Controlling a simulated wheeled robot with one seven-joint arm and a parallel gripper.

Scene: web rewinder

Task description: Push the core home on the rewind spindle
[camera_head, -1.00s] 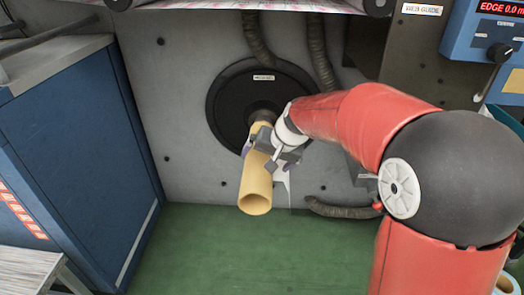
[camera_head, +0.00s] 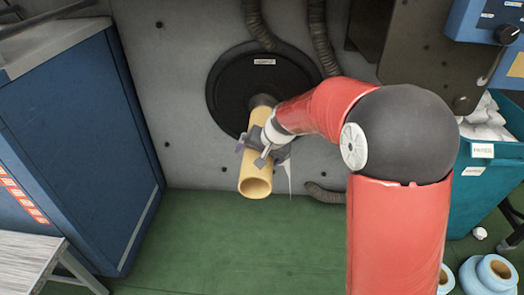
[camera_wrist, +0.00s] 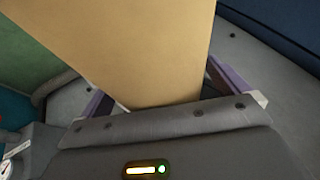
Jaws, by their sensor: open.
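The core (camera_head: 256,172) is a tan tube that sticks out towards me from the black round plate (camera_head: 228,92) on the grey machine wall. Its far end meets the dark rewind spindle (camera_head: 263,101); how far it sits on it is hard to tell. My gripper (camera_head: 258,147) is open around the middle of the core, with its purple-lined fingers on either side. In the wrist view the core (camera_wrist: 140,45) fills the upper middle between the fingers, and narrow gaps show beside it. The core's open near end hangs free, below my gripper in the head view.
A blue cabinet (camera_head: 75,140) stands at the left, with a pale slatted top (camera_head: 30,262) in front. Hoses (camera_head: 323,45) run along the wall. A teal bin (camera_head: 480,190) and blue rolls (camera_head: 490,272) are at the right. The green floor (camera_head: 240,240) below is clear.

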